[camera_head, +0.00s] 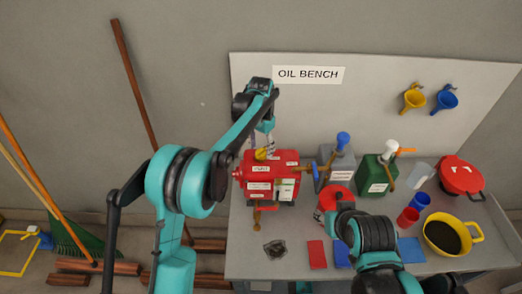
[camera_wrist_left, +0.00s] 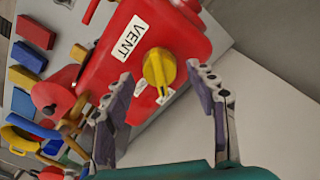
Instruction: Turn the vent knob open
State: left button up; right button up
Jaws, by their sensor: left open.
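The yellow vent knob (camera_wrist_left: 158,70) sits on the red pump body beside a white VENT label (camera_wrist_left: 129,38). In the head view the knob (camera_head: 261,154) shows on top of the red pump (camera_head: 284,181), partly covered by my gripper. My left gripper (camera_head: 267,143) is just above the knob, pointing down. In the left wrist view its two fingers (camera_wrist_left: 160,78) are spread wide, with the knob seen between and beyond the fingertips. The fingers look clear of the knob. My right gripper (camera_head: 324,215) is low at the bench front, mostly hidden by its own arm.
The grey bench (camera_head: 240,250) holds a green can (camera_head: 375,175), a grey can (camera_head: 338,168), a yellow basin (camera_head: 470,238), a red lidded pot (camera_head: 462,178) and cups. A red block (camera_head: 317,253) lies at the front. A backboard (camera_head: 375,100) rises behind.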

aim_at(260, 151)
pick_arm(q)
notch_tip(260, 151, up, 10)
dwell(0.3)
jog(key=shift+r, duration=0.1)
jog(key=s+a+n+t+b, duration=0.35)
jog(key=s+a+b, duration=0.25)
jog(key=s+a, duration=0.55)
jog(key=s+a+f+n+t+b, duration=0.2)
jog(key=s+a+f+b, duration=0.1)
jog(key=s+f, duration=0.4)
jog(key=s+a+f+n+t+b, duration=0.1)
jog(key=s+a+f+n+b, duration=0.1)
jog(key=s+f, duration=0.6)
jog(key=s+a+b, duration=0.1)
jog(key=s, duration=0.3)
jog(key=shift+s+f+t, duration=0.15)
jog(key=shift+f+t, duration=0.15)
jog(key=shift+t, duration=0.05)
